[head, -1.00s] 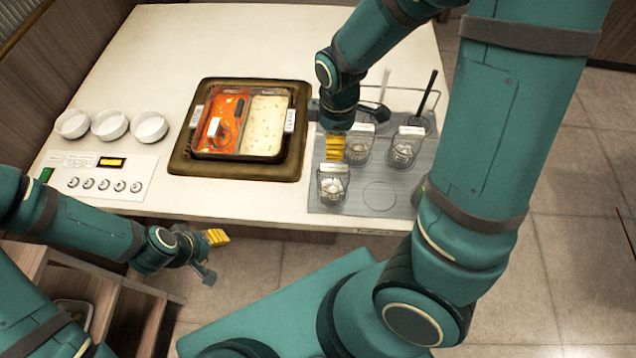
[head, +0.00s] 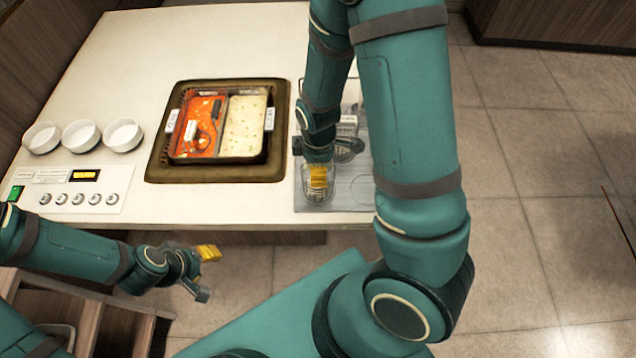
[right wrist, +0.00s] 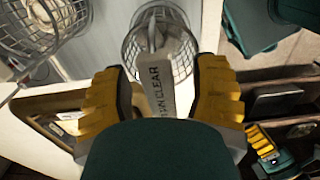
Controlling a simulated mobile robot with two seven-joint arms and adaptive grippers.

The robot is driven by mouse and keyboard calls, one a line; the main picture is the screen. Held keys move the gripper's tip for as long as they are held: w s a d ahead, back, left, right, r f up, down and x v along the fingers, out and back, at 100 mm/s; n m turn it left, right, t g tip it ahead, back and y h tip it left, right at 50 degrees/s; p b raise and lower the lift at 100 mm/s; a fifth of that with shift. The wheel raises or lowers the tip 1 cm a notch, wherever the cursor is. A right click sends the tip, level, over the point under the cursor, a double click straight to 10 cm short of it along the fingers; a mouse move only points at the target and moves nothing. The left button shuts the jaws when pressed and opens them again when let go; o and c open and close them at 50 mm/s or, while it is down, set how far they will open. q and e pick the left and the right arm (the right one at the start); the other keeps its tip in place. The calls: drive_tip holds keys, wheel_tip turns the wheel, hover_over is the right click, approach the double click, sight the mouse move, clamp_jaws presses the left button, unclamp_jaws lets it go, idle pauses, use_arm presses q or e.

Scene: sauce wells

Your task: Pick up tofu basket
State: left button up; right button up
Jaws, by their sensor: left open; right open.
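A small wire basket (head: 308,195) stands at the front left of the grey tray, mostly covered by my right gripper (head: 318,178). The right gripper (right wrist: 162,72) appears not to be clamped on the tag. What the basket holds is hard to make out now. My left gripper (head: 205,272) is open and empty, low in front of the counter.
Another wire basket (right wrist: 62,22) is close by in the right wrist view. The grey tray (head: 362,190) is largely hidden by my right arm. A two-part pot of red and pale broth sits in a brown frame (head: 220,173). Several white bowls (head: 82,135) stand left.

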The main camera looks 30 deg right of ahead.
drive_tip(key=shift+f, duration=0.15)
clamp_jaws()
idle(0.4)
wheel_tip(320, 180, up, 10)
drive_tip(key=p, duration=0.3)
